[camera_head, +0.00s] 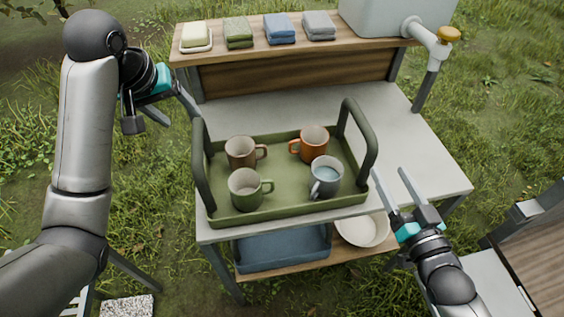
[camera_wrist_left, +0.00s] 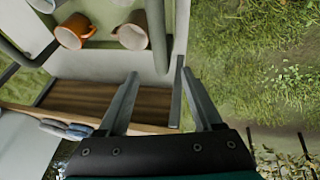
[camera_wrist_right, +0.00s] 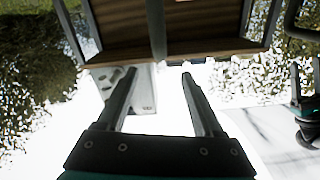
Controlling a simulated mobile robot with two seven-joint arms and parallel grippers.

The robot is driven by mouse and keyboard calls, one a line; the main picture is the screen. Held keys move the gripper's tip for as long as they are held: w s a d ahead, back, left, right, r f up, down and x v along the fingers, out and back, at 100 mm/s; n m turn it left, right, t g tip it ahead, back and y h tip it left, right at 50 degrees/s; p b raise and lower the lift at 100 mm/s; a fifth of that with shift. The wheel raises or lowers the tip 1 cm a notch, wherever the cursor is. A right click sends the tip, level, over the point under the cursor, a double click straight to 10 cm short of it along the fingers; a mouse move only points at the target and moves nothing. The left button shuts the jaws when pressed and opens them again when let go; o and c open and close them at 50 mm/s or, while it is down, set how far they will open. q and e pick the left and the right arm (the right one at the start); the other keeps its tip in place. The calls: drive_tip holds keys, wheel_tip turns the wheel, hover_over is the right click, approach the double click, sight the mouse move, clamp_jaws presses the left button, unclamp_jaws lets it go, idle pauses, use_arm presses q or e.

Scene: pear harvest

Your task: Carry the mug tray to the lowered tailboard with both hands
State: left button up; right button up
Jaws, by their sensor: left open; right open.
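The green mug tray (camera_head: 285,205) stands on the grey table with a tall hoop handle at its left (camera_head: 199,170) and right (camera_head: 368,150) ends. In it stand a brown mug (camera_head: 241,153), an orange mug (camera_head: 314,146), a green mug (camera_head: 245,192) and a blue-grey mug (camera_head: 326,178). My left gripper (camera_head: 163,110) is open and empty, beyond the tray's left handle and apart from it. My right gripper (camera_head: 391,174) is open and empty, just right of the right handle. A wooden panel (camera_head: 540,235) shows at the right edge; I cannot tell if it is the tailboard.
The back shelf holds a soap dish (camera_head: 196,37), folded cloths (camera_head: 280,28) and a grey tank (camera_head: 392,15) with a pipe. Below the table are a blue bin (camera_head: 283,250) and a white basin (camera_head: 363,230). The table is clear behind and right of the tray. Grass surrounds it.

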sight(196, 131)
use_arm(q)
drive_tip(key=shift+x, duration=1.8)
use_arm(e)
drive_tip(key=x, duration=0.3)
drive_tip(key=shift+w, duration=0.3)
use_arm(q)
drive_tip(key=x, duration=0.9)
drive_tip(key=shift+w+f, duration=0.2)
drive_tip(key=shift+f, duration=0.15)
use_arm(e)
drive_tip(key=x, duration=1)
drive_tip(key=shift+s, duration=0.1)
use_arm(q)
clamp_jaws()
use_arm(e)
clamp_jaws()
use_arm(q)
drive_tip(key=shift+d, duration=0.1)
drive_tip(key=shift+w+r, duration=0.1)
drive_tip(key=shift+r, duration=0.15)
use_arm(e)
drive_tip(key=shift+r, duration=0.2)
